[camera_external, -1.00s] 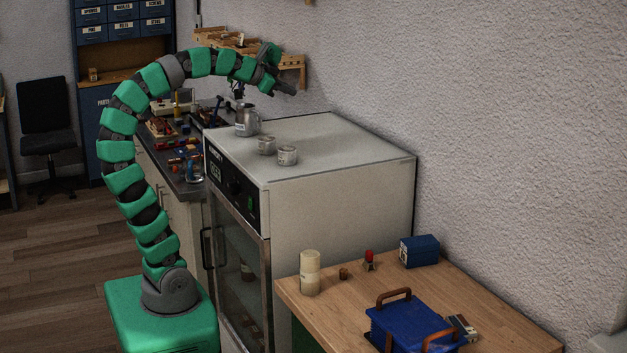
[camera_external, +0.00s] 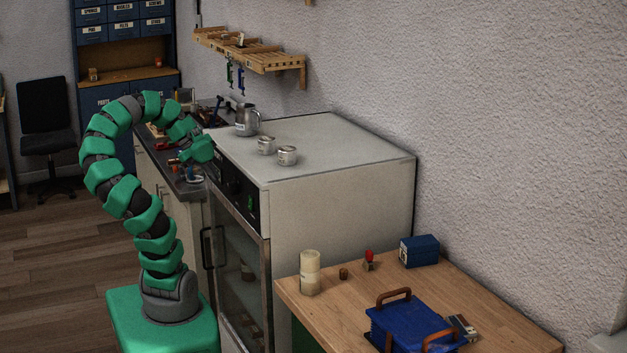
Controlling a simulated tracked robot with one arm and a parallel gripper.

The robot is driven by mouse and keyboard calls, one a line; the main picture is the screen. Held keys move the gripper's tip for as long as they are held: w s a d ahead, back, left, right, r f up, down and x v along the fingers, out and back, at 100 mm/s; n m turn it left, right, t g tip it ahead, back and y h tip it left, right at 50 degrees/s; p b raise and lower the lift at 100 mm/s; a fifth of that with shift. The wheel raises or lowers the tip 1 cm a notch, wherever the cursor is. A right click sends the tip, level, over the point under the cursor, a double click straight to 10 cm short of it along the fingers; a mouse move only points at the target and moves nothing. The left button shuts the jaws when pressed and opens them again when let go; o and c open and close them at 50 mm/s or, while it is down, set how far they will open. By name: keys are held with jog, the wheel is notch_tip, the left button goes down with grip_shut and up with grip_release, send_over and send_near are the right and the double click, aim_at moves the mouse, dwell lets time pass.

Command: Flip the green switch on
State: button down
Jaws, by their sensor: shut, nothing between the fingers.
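The green switch (camera_external: 250,202) is a small green rocker on the dark control panel (camera_external: 236,188) at the front of the pale oven-like cabinet (camera_external: 340,200). It is too small to tell which way it is tipped. My gripper (camera_external: 207,155) is at the upper left end of that panel, near the cabinet's top front edge. It is shut and empty, left of and above the switch. Its fingertips are hard to make out against the dark panel. The panel's left end is partly hidden behind it. I cannot tell if it touches the panel.
A metal jug (camera_external: 246,122) and two small tins (camera_external: 287,155) stand on the cabinet top. The cabinet door has a dark handle (camera_external: 207,248). A cluttered counter (camera_external: 190,186) lies behind my arm. Open floor is at left. A wooden table (camera_external: 470,290) stands at right.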

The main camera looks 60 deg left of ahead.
aim_at(250, 203)
jog(key=shift+s+d+f+m, duration=0.15)
jog(key=shift+s+f+m, duration=0.25)
jog(key=shift+s+m, duration=0.15)
jog(key=w+d+f+p, duration=0.1)
jog(key=w+d+f, duration=0.2)
jog(key=w+f, duration=0.5)
jog(key=shift+w+d+f, duration=0.25)
jog(key=shift+d+f, duration=0.05)
jog(key=shift+f, duration=0.05)
jog(key=shift+f+b, duration=0.1)
jog(key=shift+b, duration=0.3)
